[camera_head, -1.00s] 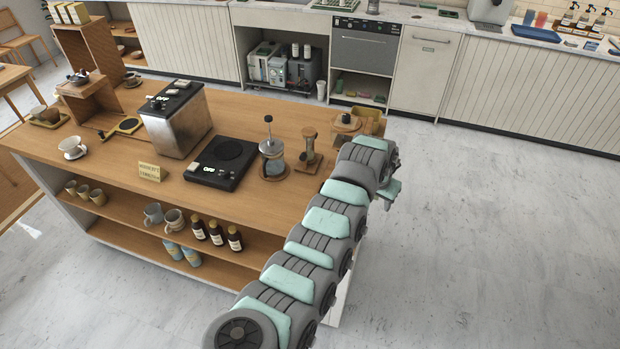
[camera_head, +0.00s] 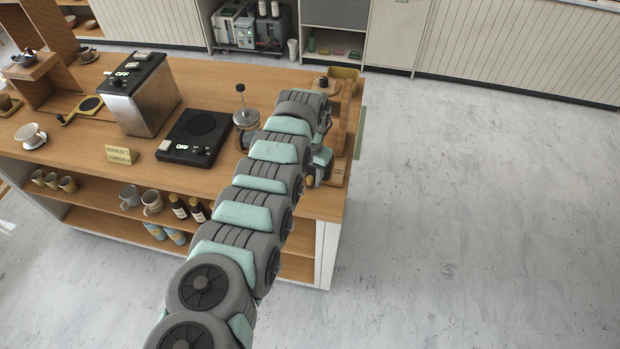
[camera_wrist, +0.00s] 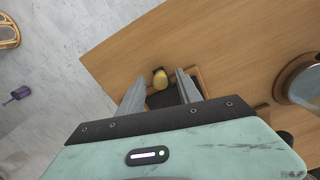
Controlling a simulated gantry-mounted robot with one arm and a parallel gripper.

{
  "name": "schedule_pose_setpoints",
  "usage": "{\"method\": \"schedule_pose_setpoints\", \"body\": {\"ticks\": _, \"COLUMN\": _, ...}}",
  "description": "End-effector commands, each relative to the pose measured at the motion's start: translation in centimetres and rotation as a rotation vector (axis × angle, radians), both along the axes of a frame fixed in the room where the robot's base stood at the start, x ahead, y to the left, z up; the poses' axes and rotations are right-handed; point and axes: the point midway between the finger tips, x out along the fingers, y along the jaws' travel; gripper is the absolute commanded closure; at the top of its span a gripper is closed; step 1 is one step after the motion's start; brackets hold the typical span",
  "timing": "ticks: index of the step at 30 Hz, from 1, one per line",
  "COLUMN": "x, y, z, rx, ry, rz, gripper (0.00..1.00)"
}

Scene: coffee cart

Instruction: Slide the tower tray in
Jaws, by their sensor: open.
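A wooden stand (camera_head: 341,172), which looks like the tower, stands at the right end of the wooden counter, partly hidden behind my arm in the head view. In the wrist view a rounded yellow knob (camera_wrist: 160,80) lies between my fingers, beside a dark flat part (camera_wrist: 167,98) with a wooden edge. This looks like the tower tray, but my fingers and hand hide much of it. I cannot tell how far out it sits. My gripper (camera_wrist: 160,88) is open, with its fingers either side of the knob and no clear contact.
Open floor (camera_head: 470,180) lies right of the counter.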

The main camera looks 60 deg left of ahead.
Motion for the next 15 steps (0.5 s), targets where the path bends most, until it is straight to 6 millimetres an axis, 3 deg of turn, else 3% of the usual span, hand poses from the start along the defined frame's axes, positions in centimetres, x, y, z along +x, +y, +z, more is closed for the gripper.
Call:
{"method": "schedule_pose_setpoints", "body": {"ticks": 11, "x": -0.01, "y": 0.05, "z": -0.85, "rx": 0.001, "ry": 0.000, "rz": 0.001, "gripper": 0.59}}
{"method": "schedule_pose_setpoints", "body": {"ticks": 15, "x": -0.02, "y": 0.06, "z": -0.85, "rx": 0.001, "ry": 0.000, "rz": 0.001, "gripper": 0.68}}
